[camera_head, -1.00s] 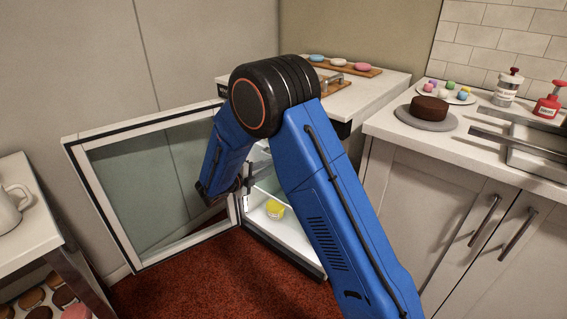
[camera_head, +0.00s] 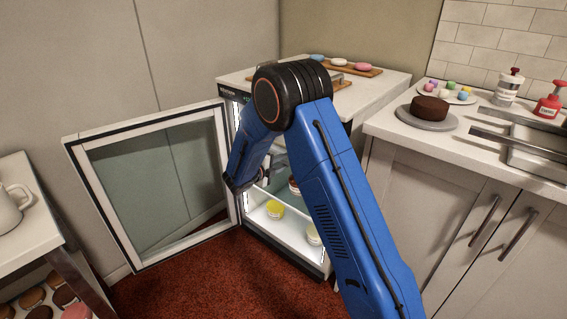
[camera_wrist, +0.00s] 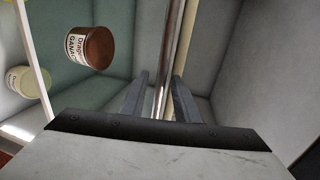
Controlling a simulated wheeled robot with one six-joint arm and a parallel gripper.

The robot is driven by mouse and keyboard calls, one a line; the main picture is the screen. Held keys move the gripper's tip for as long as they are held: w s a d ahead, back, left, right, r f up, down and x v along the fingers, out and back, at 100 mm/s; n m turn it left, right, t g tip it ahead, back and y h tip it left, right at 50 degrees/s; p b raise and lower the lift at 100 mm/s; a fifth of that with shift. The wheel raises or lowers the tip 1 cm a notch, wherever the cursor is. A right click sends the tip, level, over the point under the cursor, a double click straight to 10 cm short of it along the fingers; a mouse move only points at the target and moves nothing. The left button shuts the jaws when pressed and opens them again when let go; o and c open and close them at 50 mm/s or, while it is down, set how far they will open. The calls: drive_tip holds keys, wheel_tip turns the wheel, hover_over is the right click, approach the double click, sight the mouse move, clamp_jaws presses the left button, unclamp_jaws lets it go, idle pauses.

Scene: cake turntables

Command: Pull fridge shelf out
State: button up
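The small fridge (camera_head: 318,267) stands with its glass door (camera_head: 140,180) swung open to the left. My gripper (camera_head: 240,186) is at the fridge opening, partly hidden by my arm in the head view. In the wrist view my gripper (camera_wrist: 161,78) has its two fingers apart, one on each side of a shiny metal bar (camera_wrist: 171,40), which looks like the shelf's front edge. Gaps show beside the bar, and I cannot tell if a finger touches it. A brown ganache jar (camera_wrist: 90,47) is inside, left of the fingers. The rest of the shelf is mostly hidden.
The counter (camera_head: 400,145) at the right holds a chocolate cake (camera_head: 429,107). A white table (camera_head: 25,225) with a mug is at the left. Red carpet (camera_head: 195,285) before the fridge is clear.

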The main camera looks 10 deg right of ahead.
drive_tip(key=shift+c, duration=0.6)
clamp_jaws()
drive_tip(key=f+v, duration=0.3)
drive_tip(key=v, duration=1.1)
drive_tip(key=a+f+v, duration=0.1)
drive_tip(key=f+v, duration=0.1)
drive_tip(key=v, duration=1.2)
drive_tip(key=s+f+v, duration=0.1)
drive_tip(key=f+v, duration=0.2)
drive_tip(key=v, duration=1.1)
drive_tip(key=shift+a+f, duration=0.2)
drive_tip(key=shift+f, duration=0.2)
drive_tip(key=shift+o, duration=0.6)
unclamp_jaws()
